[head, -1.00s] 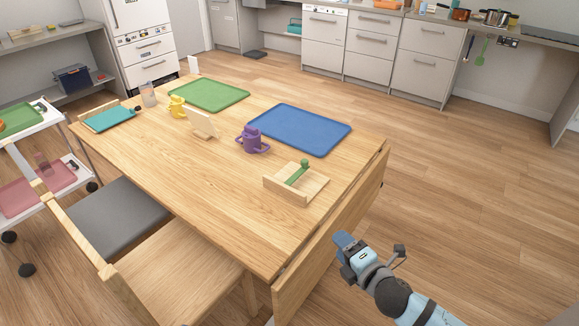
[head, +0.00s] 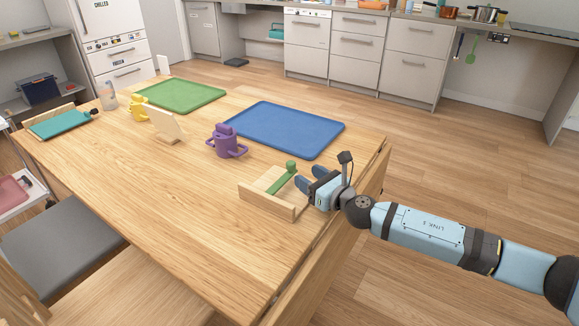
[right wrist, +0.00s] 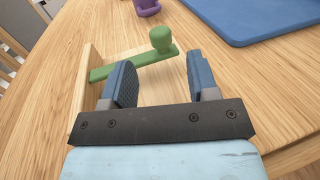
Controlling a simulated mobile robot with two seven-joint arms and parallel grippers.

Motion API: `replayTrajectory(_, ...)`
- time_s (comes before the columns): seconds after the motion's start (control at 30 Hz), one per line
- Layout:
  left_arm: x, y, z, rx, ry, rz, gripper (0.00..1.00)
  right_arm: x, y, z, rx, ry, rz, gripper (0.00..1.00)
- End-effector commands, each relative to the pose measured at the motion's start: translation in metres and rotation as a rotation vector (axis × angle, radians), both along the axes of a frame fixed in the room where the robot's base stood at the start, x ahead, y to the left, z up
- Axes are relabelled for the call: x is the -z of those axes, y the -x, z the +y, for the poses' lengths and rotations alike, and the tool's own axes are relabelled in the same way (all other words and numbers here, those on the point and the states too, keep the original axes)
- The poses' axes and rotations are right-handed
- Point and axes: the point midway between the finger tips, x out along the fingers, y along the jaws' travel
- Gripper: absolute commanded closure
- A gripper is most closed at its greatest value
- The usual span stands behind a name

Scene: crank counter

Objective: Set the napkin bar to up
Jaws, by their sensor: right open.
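The napkin bar (head: 280,183) is a green bar with a round knob at its far end. It lies low across a pale wooden holder (head: 262,201) at the table's near right corner. In the right wrist view the bar (right wrist: 134,62) runs across just beyond my fingertips, with its knob (right wrist: 161,38) standing up between the two finger lines. My right gripper (head: 309,179) is open and empty, at the holder's right side. It also shows in the right wrist view (right wrist: 162,70), apart from the bar as far as I can tell. My left gripper is out of view.
A purple two-handled cup (head: 229,146) and a blue tray (head: 285,128) are beyond the holder. A wooden stand (head: 168,126), yellow cup (head: 138,108), green tray (head: 181,95) and teal item (head: 60,122) sit farther left. The table's front middle is clear.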

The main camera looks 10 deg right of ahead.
Motion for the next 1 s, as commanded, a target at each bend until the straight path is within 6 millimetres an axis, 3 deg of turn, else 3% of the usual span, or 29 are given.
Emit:
replayTrajectory(0.2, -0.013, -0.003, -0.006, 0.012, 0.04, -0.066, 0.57, 0.001, -0.04, 0.023, 0.0, -0.003, -0.001, 0.46)
replayTrajectory(0.37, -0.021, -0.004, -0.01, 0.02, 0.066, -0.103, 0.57, 0.001, -0.058, 0.033, 0.001, -0.003, 0.001, 0.46)
replayTrajectory(0.8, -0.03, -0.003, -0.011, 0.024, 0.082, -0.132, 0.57, 0.001, -0.066, 0.038, 0.0, -0.003, 0.001, 0.46)
replayTrajectory(1.0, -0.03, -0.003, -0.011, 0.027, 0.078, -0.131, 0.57, 0.001, -0.066, 0.038, 0.0, -0.003, 0.001, 0.92)
